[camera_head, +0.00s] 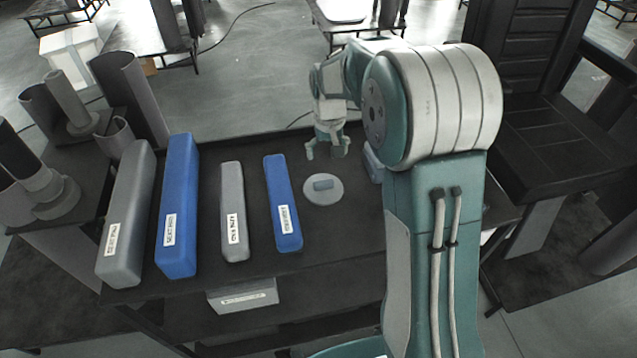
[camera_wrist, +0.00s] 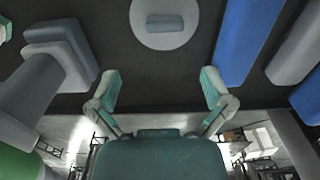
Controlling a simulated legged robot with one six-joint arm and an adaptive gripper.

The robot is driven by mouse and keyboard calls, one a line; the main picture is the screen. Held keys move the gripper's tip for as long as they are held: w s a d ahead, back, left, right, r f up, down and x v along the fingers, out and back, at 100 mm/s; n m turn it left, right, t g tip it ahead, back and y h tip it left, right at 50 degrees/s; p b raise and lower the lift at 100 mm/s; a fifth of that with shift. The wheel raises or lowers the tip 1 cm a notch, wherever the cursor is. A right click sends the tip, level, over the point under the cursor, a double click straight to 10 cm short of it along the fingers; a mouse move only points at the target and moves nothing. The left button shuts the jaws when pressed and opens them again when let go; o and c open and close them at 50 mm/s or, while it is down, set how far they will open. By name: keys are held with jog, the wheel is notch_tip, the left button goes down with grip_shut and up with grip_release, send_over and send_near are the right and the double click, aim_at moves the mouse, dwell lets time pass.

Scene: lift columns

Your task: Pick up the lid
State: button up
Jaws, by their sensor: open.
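The lid (camera_head: 323,196) is a flat, light grey disc with a blue-grey block-shaped handle on top. It lies on the dark table (camera_head: 350,235), right of the short blue column. In the wrist view the lid (camera_wrist: 164,38) is at the top middle, ahead of my fingertips. My gripper (camera_head: 328,152) is beyond the lid in the head view, apart from it. In the wrist view my gripper (camera_wrist: 160,80) has its two fingers spread wide with nothing between them.
Short blue (camera_head: 283,203), short grey (camera_head: 233,210), long blue (camera_head: 178,205) and long grey (camera_head: 127,215) columns lie left of the lid. A grey-blue stepped object (camera_wrist: 62,55) stands on the lid's other side. Cylinders (camera_head: 68,100) stand far left. Bare table surrounds the lid.

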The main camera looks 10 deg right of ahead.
aim_at(323, 182)
jog(key=shift+w+f, duration=0.35)
jog(key=shift+f, duration=0.15)
jog(key=f, duration=1)
jog(key=shift+s+a+f, duration=0.1)
jog(key=shift+a+f, duration=0.2)
jog(key=shift+a, duration=0.05)
jog(key=c, duration=1)
